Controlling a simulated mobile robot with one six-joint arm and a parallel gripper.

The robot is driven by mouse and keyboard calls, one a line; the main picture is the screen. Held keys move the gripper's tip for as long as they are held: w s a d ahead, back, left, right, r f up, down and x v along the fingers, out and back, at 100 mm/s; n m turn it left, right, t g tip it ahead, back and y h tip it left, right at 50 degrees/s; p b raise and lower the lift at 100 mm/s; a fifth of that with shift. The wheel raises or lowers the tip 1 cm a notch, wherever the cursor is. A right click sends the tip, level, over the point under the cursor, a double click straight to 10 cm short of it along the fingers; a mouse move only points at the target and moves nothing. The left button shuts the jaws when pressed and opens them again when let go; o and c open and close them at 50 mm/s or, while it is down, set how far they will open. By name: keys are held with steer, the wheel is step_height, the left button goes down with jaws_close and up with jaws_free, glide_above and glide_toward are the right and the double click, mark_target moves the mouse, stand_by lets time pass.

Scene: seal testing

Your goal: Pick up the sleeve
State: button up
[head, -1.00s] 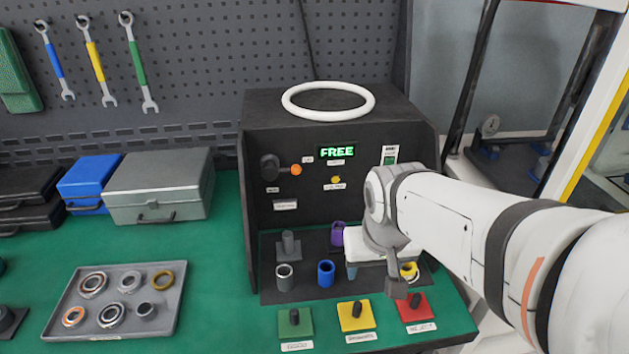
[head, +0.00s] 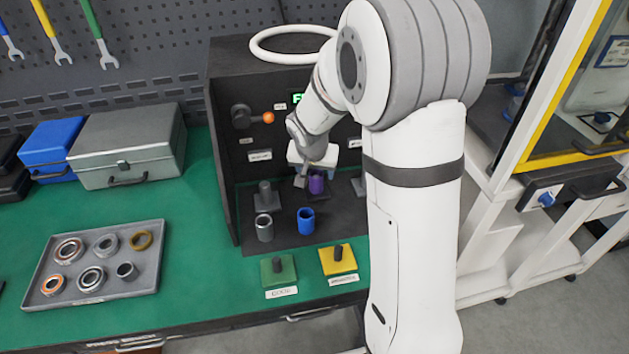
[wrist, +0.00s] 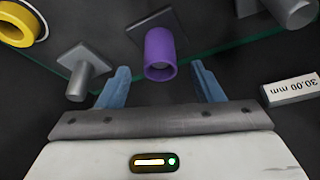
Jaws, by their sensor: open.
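A purple sleeve (head: 316,184) stands inside the dark test bench and shows in the wrist view (wrist: 160,52) in front of my gripper. A blue sleeve (head: 305,221) and a grey sleeve (head: 264,229) stand nearer the front. A yellow sleeve (wrist: 20,24) is at the upper left of the wrist view; my arm hides it in the head view. My gripper (wrist: 161,72) is open and empty, its blue fingers one on each side of the purple sleeve in the picture. Contact cannot be told. My gripper is also at the purple sleeve in the head view (head: 319,177).
A grey post on a square base (head: 265,195) stands left of the purple sleeve. A block marked 30.00 mm (wrist: 291,89) is at the wrist view's right. Green (head: 278,270) and yellow (head: 338,260) pads lie in front. A parts tray (head: 95,265) is at left.

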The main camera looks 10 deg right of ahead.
mark_target(316, 177)
steer(key=x, duration=0.5)
steer(key=shift+c, duration=0.2)
steer(key=c, duration=1.2)
steer(key=shift+c, duration=0.2)
